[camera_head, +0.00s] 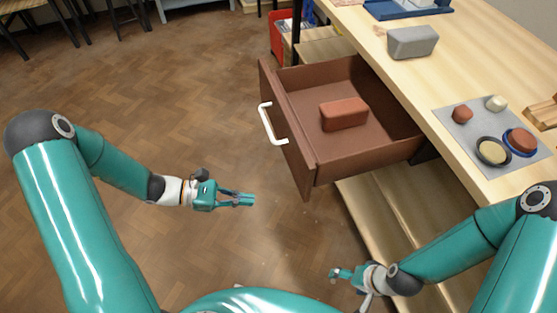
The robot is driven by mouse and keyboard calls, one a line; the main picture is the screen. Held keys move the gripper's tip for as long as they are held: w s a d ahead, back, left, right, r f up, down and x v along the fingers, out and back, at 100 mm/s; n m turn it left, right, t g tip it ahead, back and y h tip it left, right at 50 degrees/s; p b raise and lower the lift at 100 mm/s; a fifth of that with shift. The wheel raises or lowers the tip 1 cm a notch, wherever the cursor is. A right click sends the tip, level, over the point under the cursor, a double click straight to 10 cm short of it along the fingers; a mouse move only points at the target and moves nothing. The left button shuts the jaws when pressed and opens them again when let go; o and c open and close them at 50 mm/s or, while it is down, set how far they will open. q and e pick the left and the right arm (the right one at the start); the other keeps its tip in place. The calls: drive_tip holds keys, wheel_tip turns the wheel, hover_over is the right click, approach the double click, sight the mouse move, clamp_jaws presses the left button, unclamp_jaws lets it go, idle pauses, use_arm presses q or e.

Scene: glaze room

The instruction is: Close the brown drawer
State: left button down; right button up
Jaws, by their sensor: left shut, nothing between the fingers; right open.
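The brown drawer (350,160) is pulled out from under the wooden worktop, with its front panel and white handle (271,124) facing left. A reddish-brown brick (343,114) lies inside it. My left gripper (252,199) is shut and empty. In the picture it is below and left of the drawer front, apart from it. My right gripper (333,274) is open and empty, low in the picture below the drawer, near the lower wooden shelf.
On the worktop (460,85) are a grey block (412,42), a blue tray (407,9) and a grey mat (451,125) with small dishes and lumps. A red crate (277,37) stands behind the drawer. The floor left of the drawer is clear.

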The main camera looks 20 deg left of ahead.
use_arm(q)
drive_tip(key=w+a+r+n+t, duration=0.3)
drive_tip(key=w+a+r+t, duration=0.2)
drive_tip(key=a, duration=0.1)
approach(289, 150)
drive_tip(key=shift+t+h, duration=0.3)
drive_tip(key=x, duration=0.7)
drive_tip(key=shift+s+f, duration=0.1)
drive_tip(key=shift+f, duration=0.15)
drive_tip(key=shift+d, duration=0.15)
